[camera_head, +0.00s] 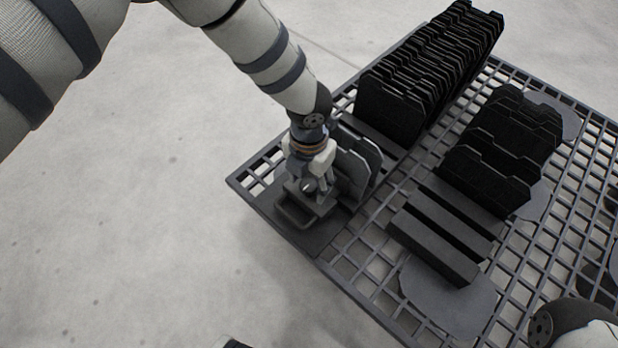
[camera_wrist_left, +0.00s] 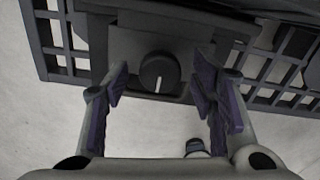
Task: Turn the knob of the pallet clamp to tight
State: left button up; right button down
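The pallet clamp (camera_head: 302,215) is a dark grey block at the near left corner of the grid pallet. Its round black knob (camera_wrist_left: 160,72) shows in the left wrist view, with a white mark pointing down in the picture. My left gripper (camera_head: 312,190) is at the clamp. In the left wrist view my left gripper (camera_wrist_left: 163,98) is open, with purple-padded fingers on either side of the knob and gaps between them and it. The knob is mostly hidden by the gripper in the head view. My right gripper is not in view; part of my right arm shows at the lower right.
The dark grid pallet (camera_head: 349,265) carries a long row of black plates (camera_head: 392,108) and a shorter row (camera_head: 490,180) beside it. Two dark bars (camera_head: 433,247) lie in front of the shorter row. Grey plates (camera_head: 362,160) stand close behind my left gripper. Bare floor lies left.

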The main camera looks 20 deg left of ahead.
aim_at(309, 184)
pick_arm(q)
notch_tip(309, 184, up, 12)
dwell(0.5)
